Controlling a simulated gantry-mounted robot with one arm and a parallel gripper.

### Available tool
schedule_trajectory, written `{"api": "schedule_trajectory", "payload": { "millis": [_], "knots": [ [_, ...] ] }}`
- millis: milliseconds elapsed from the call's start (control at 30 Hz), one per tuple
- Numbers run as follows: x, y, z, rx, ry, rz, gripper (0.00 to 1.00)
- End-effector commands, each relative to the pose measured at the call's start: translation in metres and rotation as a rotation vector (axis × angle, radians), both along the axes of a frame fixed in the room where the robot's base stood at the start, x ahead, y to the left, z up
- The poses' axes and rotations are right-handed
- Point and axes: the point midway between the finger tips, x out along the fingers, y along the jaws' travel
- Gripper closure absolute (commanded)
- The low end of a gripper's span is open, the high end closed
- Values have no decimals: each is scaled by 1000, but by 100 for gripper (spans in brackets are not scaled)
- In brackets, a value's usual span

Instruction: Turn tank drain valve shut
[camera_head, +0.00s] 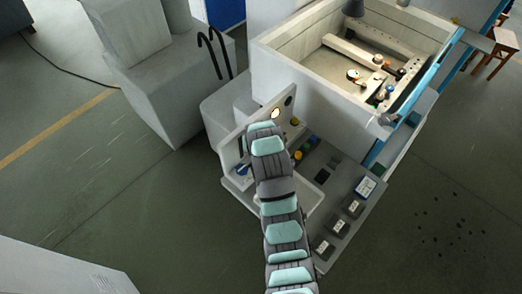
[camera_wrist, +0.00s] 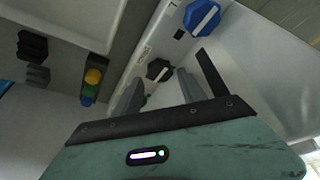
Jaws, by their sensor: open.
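In the wrist view, a blue rotary handle (camera_wrist: 201,18) with a white bar sits on a pale panel at the top. A smaller black knob (camera_wrist: 158,70) with a pale mark sits below it on the same panel. I cannot tell from the markings which one is the tank drain valve. My gripper (camera_wrist: 159,84) is open, its two grey fingers apart and pointing at the panel. The black knob shows between the fingertips; contact cannot be told. The blue handle is beyond the fingers. In the head view my arm hides the gripper, and a small blue part (camera_head: 243,169) shows beside it.
A yellow button (camera_wrist: 93,76) with green and blue ones sits left of the fingers. Black blocks (camera_wrist: 32,45) stand farther left. In the head view, an open machine tank (camera_head: 285,52) stands behind, and a grey control panel (camera_head: 338,190) lies right of my arm.

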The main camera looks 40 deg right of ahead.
Motion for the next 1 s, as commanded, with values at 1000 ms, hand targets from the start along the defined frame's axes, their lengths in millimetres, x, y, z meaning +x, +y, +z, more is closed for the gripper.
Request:
{"api": "schedule_trajectory", "payload": {
  "millis": [1000],
  "knots": [
    [-24, 20, 73, 1, 2, 0, 51]
  ]
}}
